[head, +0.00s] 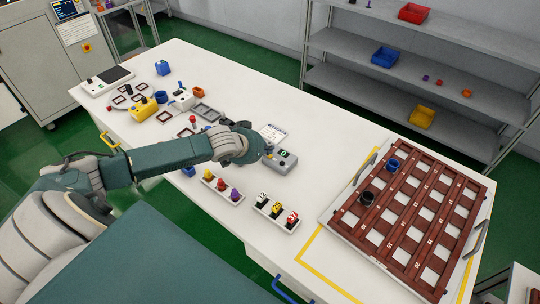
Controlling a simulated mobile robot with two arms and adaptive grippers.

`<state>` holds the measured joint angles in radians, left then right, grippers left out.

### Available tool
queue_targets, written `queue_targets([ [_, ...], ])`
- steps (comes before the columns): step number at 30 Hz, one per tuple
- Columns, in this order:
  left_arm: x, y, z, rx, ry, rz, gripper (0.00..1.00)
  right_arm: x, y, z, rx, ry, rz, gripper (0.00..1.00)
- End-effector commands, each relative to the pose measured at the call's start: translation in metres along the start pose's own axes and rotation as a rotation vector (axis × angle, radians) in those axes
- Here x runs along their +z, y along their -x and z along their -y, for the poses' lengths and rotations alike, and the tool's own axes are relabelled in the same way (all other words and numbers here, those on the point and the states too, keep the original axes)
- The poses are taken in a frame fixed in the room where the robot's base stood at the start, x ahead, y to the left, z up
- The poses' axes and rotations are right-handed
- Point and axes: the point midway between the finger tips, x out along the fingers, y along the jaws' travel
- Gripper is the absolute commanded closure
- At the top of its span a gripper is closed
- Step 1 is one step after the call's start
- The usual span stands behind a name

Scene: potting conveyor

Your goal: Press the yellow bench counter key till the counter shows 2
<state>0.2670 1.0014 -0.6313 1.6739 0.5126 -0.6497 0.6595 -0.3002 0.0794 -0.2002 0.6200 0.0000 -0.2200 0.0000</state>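A small grey device with a display (284,157), which looks like the bench counter, stands on the white bench near its middle. Its digits are too small to read. My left gripper (258,150) reaches in from the left and is right beside the device, covering its left part. I cannot tell whether they touch. The gripper's fingers are seen from behind, so I cannot tell whether they are open or shut. No yellow key shows clearly on the device; it may be hidden by the gripper. My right gripper is not in view.
On the white bench (225,90), a white card (271,133) lies behind the device. Two trays of coloured pieces (223,187) (276,213) stand in front. A brown slotted tray (415,215) is at right. A yellow box (143,109) and small parts lie at left.

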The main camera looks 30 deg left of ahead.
Motion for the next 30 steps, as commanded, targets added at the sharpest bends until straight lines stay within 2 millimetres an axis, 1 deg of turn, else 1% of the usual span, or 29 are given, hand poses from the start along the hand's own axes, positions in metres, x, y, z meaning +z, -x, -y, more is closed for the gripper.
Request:
queue_targets([
  [4,0.0034,-0.0033,-0.0006,0.001,0.0,0.0,1.0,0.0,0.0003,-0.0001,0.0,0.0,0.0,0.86],
  [30,0.0085,-0.0076,0.0001,0.0,0.001,0.001,1.0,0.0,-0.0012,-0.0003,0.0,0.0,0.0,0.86],
])
